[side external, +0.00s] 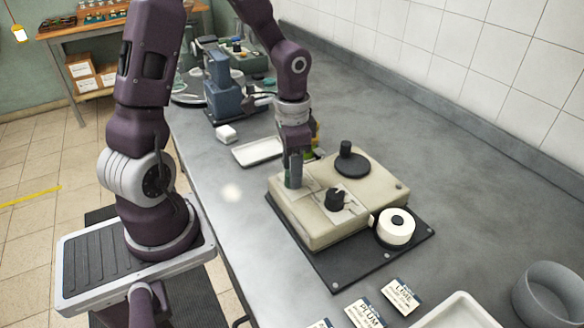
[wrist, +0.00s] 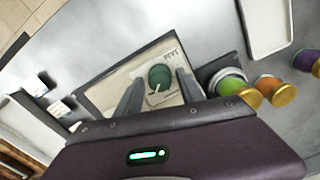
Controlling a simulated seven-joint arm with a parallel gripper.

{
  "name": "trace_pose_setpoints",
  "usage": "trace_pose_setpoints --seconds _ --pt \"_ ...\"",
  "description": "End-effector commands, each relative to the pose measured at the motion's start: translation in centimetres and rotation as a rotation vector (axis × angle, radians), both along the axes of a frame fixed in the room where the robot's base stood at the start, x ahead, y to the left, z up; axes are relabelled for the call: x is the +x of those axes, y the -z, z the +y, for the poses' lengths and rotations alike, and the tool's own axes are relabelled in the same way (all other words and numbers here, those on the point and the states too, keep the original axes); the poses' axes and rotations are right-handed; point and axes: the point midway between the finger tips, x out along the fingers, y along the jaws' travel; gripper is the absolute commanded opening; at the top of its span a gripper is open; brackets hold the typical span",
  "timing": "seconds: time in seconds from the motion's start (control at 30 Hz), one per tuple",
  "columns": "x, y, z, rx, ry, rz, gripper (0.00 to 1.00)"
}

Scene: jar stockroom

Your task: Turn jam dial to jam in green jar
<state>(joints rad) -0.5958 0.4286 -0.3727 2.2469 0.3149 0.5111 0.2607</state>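The beige machine (side external: 325,225) stands on a dark base plate on the bench. In the wrist view, a dark green round dial (wrist: 160,76) with a pale pointer line sits on a light panel. The line points down and slightly left in that picture. My gripper (wrist: 158,92) is open, with one finger either side of the dial and gaps visible. In the side view my gripper (side external: 293,184) hangs over the machine's left part and hides the dial. The green jar (wrist: 231,85) with a gold lid stands right of the machine in the wrist view. Panel lettering is too small to read.
A black knob (side external: 337,199), a black round cap (side external: 352,162) and a white roll (side external: 396,227) are on the machine. Orange (wrist: 268,84) and purple (wrist: 304,60) jars stand near the green one. LIME (side external: 404,295) and PLUM (side external: 365,315) cards lie in front. A white tray (side external: 257,151) lies behind.

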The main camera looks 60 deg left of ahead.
Motion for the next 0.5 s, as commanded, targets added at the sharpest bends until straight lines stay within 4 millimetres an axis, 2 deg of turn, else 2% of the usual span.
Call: trace_pose_setpoints --seconds 0.33,0.5 --pt "0.0 -0.3 0.0 0.001 -0.002 0.0 0.52" --pt "0.1 -3.5 0.1 0.004 -0.004 -0.005 0.52"
